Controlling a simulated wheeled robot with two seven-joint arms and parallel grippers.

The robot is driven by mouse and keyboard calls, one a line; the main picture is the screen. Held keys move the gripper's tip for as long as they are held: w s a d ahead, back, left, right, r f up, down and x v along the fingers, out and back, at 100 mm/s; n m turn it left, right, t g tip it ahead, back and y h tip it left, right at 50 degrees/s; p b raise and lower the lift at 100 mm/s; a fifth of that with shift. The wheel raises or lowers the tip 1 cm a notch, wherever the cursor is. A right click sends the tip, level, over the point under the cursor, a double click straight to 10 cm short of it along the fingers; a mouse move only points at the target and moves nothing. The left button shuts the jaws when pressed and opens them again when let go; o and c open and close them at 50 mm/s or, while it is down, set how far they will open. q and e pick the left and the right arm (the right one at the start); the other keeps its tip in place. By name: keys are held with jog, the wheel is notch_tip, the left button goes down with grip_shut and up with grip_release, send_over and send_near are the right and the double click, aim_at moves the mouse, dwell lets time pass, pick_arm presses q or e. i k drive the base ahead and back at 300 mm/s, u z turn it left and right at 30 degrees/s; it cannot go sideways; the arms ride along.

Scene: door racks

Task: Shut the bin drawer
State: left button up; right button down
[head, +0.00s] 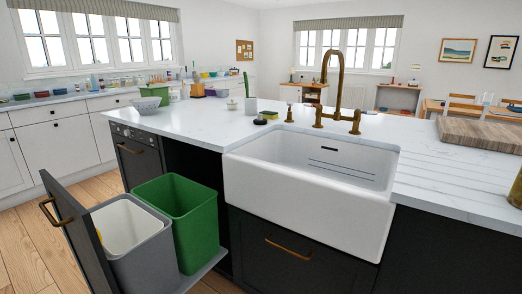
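The bin drawer (74,222) is pulled far out of the dark island cabinet at the lower left. Its dark front panel stands at the left with a brass handle (56,212) on its outer face. A grey bin (146,262) with a pale liner and a green bin (197,232) stand side by side on the drawer's tray. The cabinet opening (190,162) behind the bins is dark. Neither of my grippers shows in the head view.
A white sink (300,208) and a closed drawer below it (290,258) are right of the bins. The marble worktop (215,122) runs above. Clear wooden floor (25,250) lies left of the drawer. A yellow and dark object (516,190) is cut off at the right edge.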

aim_at(172, 259)
jog(key=u, duration=1.5)
jog(key=k, duration=0.8)
jog(key=z, duration=0.6)
jog(key=i, duration=1.7)
jog(key=u, duration=0.6)
